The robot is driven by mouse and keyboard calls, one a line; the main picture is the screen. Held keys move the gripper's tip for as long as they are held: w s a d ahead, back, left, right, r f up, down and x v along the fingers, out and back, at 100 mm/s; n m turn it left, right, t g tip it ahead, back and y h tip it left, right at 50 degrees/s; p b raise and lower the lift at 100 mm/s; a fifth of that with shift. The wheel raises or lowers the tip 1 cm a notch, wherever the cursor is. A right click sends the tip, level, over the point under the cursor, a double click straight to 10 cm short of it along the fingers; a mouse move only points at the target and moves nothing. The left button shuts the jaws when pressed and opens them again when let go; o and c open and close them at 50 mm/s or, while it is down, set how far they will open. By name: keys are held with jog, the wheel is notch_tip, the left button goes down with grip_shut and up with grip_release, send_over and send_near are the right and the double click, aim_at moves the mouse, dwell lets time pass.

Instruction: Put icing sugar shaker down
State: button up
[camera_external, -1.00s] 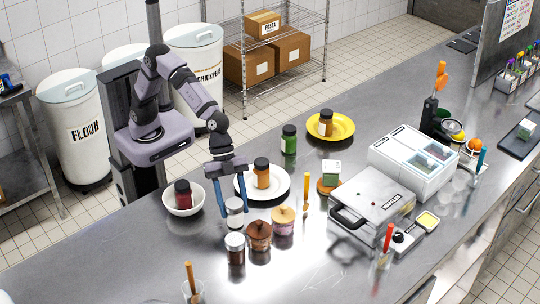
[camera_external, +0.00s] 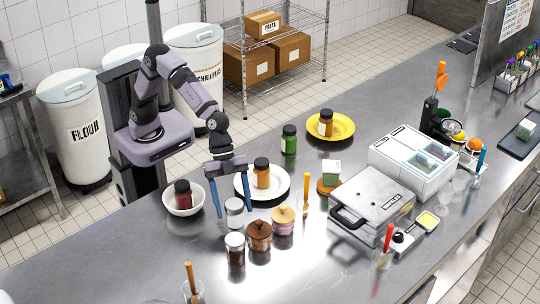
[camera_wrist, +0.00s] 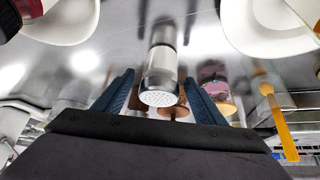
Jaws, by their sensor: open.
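The icing sugar shaker appears to be the pale jar with a perforated metal lid (camera_wrist: 159,84) in the wrist view. In the external view the shaker (camera_external: 234,212) stands upright on the steel counter. My gripper (camera_external: 234,207) is open around it, with one blue finger on each side. In the wrist view my gripper (camera_wrist: 163,92) shows a gap between each finger and the shaker. The label on the shaker is not readable.
A white plate (camera_external: 283,193) with an orange jar is behind right. A white bowl (camera_external: 199,205) with a red jar is left.

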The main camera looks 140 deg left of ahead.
jog(key=b+v, duration=0.1)
jog(key=v, duration=1.1)
